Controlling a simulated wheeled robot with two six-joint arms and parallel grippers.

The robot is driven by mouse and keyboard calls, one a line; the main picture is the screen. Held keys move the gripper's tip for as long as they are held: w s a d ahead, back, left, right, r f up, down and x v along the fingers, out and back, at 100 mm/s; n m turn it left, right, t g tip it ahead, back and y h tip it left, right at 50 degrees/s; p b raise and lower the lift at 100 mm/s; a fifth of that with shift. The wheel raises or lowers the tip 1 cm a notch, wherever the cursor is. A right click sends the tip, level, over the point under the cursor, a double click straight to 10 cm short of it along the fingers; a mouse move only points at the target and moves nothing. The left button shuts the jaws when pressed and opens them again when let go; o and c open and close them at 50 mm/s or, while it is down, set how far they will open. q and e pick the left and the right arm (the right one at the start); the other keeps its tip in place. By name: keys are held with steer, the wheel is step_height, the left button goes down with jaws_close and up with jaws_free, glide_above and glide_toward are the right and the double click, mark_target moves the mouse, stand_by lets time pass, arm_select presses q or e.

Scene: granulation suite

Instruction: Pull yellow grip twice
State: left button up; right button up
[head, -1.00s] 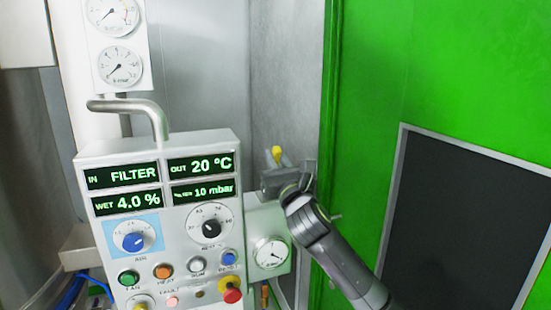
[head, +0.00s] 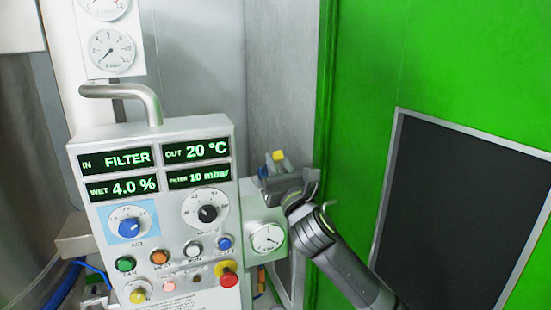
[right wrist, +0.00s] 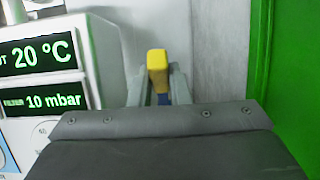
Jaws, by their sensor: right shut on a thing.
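The yellow grip (head: 279,155) shows its top just above my right gripper (head: 273,166), to the right of the control panel. In the right wrist view the yellow grip (right wrist: 158,62) stands between the two fingers of my right gripper (right wrist: 158,80), with a blue part below it. The fingers are shut on it. Its lower part is hidden behind the gripper body. My left gripper is not in view.
The control panel (head: 150,285) with lit displays, knobs and buttons stands close on the left. A small gauge (head: 268,238) sits below the gripper. A green wall (head: 365,60) with a dark pane (head: 460,200) is close on the right.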

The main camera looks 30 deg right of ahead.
steer(key=shift+s+f, duration=0.2)
steer(key=shift+f, duration=0.15)
steer(key=shift+s+a+f+b, duration=0.1)
steer(key=shift+s+f+b, duration=0.25)
steer(key=shift+f, duration=0.3)
steer(key=shift+s+a+f+b, duration=0.1)
steer(key=shift+s+f+b, duration=0.2)
steer(key=shift+f, duration=0.35)
steer(key=o, duration=1.1)
steer(key=shift+w+r, duration=0.1)
steer(key=shift+w, duration=0.05)
steer(key=shift+v, duration=4.55)
steer(key=shift+d+r, duration=0.1)
